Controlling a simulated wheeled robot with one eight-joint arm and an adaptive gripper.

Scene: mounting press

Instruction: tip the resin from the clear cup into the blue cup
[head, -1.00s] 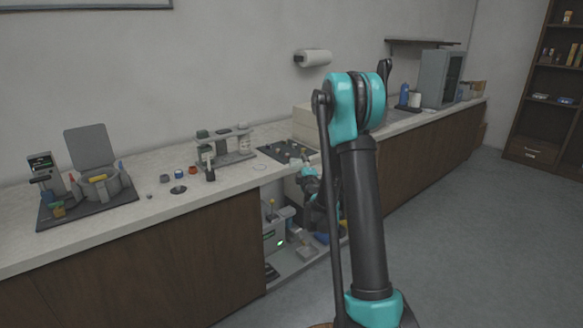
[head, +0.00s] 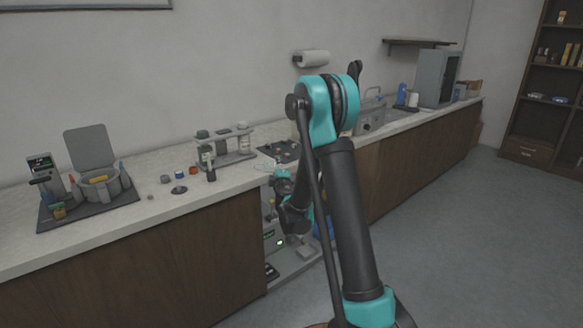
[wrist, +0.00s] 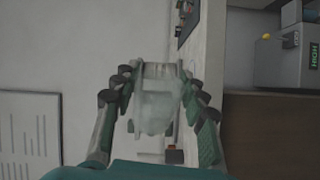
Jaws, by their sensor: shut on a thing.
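My gripper (wrist: 160,92) is shut on the clear cup (wrist: 158,108), with a finger on each side of it. The cup looks cloudy and pale; I cannot make out the resin's level. The wrist view is rolled about a quarter turn, with wall at left and cabinet at right, so the cup seems tipped relative to the counter.
Beside it stand an orange-red ring-like thing (head: 193,171), a dark disc (head: 179,190) and a bottle rack (head: 232,157). A grey press with raised lid (head: 90,148) is at left. A machine with a green display (head: 275,241) sits in the bay. Bare counter (head: 150,218) lies in front.

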